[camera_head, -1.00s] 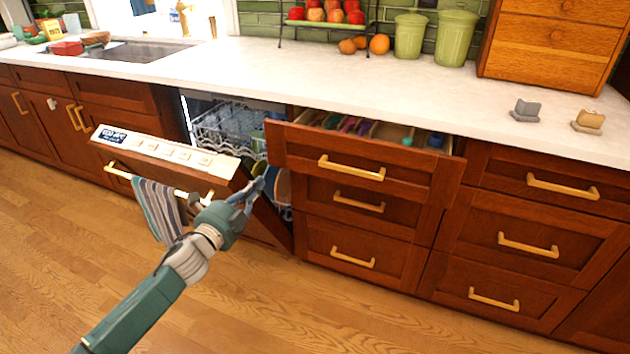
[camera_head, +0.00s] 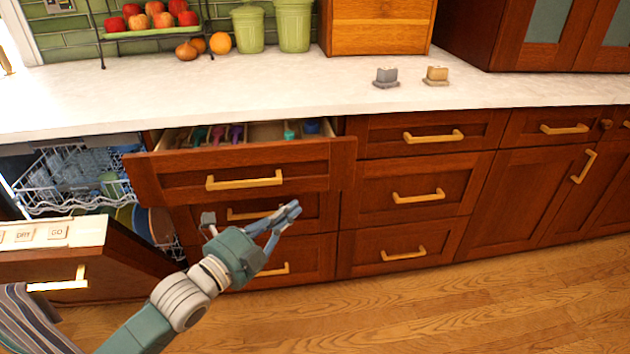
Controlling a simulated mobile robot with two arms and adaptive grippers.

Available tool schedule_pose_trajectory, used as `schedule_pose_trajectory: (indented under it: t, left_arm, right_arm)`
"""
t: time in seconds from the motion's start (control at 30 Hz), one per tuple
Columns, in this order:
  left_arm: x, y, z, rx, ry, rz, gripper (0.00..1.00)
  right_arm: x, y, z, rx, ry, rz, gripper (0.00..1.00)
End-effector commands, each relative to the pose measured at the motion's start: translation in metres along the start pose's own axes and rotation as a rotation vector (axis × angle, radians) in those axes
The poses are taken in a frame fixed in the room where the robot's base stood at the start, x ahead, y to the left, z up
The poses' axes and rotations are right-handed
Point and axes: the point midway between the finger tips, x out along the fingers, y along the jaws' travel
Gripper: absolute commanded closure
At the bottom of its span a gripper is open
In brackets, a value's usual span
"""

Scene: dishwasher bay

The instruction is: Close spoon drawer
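The spoon drawer (camera_head: 300,168) is the top drawer of the stack beside the dishwasher. It is pulled partly out, and colourful utensils (camera_head: 218,134) show inside it. Its front is dark red wood with a gold bar handle (camera_head: 244,180). My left gripper (camera_head: 256,218) is in front of and below that drawer, before the closed drawer under it. It does not appear to touch the open drawer. Its fingers look spread, with nothing visible between them. My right gripper is not in view.
The dishwasher door (camera_head: 80,255) hangs partly open at the left, with a striped towel (camera_head: 30,320) on it. A dish rack (camera_head: 75,180) shows inside. The white counter (camera_head: 300,88) lies above. The wooden floor (camera_head: 480,305) at the right is clear.

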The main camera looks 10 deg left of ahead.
Motion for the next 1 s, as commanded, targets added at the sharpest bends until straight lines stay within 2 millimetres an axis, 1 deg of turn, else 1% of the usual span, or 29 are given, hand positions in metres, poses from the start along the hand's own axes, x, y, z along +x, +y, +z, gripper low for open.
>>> schedule_pose_trajectory:
  t: [0.1, 0.3, 0.43, 0.5, 0.63, 0.8, 1.0]
  left_arm:
    - [0.023, -0.001, 0.001, -0.001, -0.001, -0.004, 1.0]
    - [0.067, -0.002, 0.001, 0.0, -0.001, -0.005, 1.0]
    - [0.093, -0.001, 0.001, 0.0, -0.001, -0.003, 1.0]
    - [0.099, 0.0, 0.013, 0.004, -0.003, -0.001, 1.0]
    - [0.11, 0.001, 0.023, 0.004, -0.001, 0.0, 1.0]
    - [0.115, 0.0, 0.029, 0.002, -0.001, -0.001, 1.0]
    - [0.116, -0.001, 0.03, 0.002, -0.001, 0.0, 1.0]
  right_arm:
    - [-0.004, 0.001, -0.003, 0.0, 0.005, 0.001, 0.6]
    - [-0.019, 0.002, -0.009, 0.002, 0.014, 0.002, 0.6]
    - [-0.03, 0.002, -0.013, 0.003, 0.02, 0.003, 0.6]
    - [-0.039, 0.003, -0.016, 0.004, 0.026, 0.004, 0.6]
    - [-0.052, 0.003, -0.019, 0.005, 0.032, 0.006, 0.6]
    - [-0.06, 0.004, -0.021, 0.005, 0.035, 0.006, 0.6]
    - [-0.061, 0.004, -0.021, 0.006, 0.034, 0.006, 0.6]
